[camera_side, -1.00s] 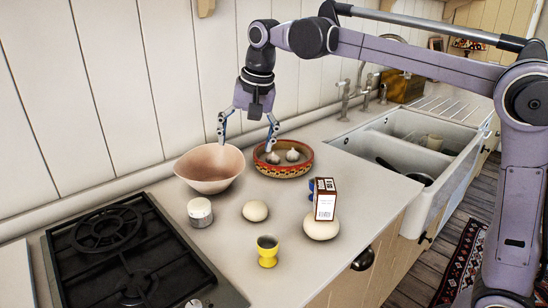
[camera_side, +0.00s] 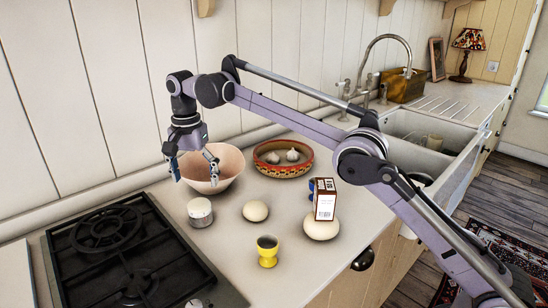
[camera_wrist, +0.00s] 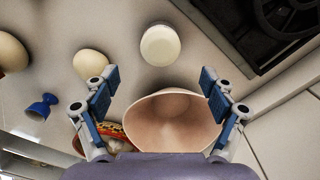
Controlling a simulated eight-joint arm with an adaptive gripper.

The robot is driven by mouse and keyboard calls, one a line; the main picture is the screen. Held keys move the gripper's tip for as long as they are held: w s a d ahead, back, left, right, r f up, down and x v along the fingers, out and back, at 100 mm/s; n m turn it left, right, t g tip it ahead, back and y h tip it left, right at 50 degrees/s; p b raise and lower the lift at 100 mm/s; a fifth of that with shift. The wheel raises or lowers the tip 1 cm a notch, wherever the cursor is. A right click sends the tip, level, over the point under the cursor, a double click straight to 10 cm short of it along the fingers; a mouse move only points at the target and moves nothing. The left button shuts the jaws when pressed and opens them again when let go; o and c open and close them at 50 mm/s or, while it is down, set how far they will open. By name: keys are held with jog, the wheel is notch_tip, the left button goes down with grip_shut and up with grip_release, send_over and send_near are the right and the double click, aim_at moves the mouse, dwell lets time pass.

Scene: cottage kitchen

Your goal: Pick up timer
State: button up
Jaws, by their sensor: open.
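The small white, round, lidded object that looks like the timer (camera_side: 200,214) stands upright on the worktop in front of the pink bowl. In the wrist view the timer (camera_wrist: 160,46) lies beyond my fingertips, near the middle between them. My gripper (camera_side: 195,172) is open and empty, above the worktop near the pink bowl, higher than the timer and apart from it. In the wrist view my gripper (camera_wrist: 160,80) shows its two blue-padded fingers spread wide.
The pink bowl (camera_side: 226,165) stands close behind the timer. The black hob (camera_side: 110,237) is to its left. A cream egg (camera_side: 255,211), a yellow egg cup (camera_side: 267,252), a box (camera_side: 325,203) and a patterned dish (camera_side: 264,168) with garlic stand to the right.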

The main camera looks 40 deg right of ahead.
aim_at(199, 203)
jog(key=shift+a+f, duration=0.1)
jog(key=shift+f, duration=4.8)
jog(key=shift+c, duration=0.3)
jog(key=shift+s, duration=0.1)
jog(key=c, duration=1.5)
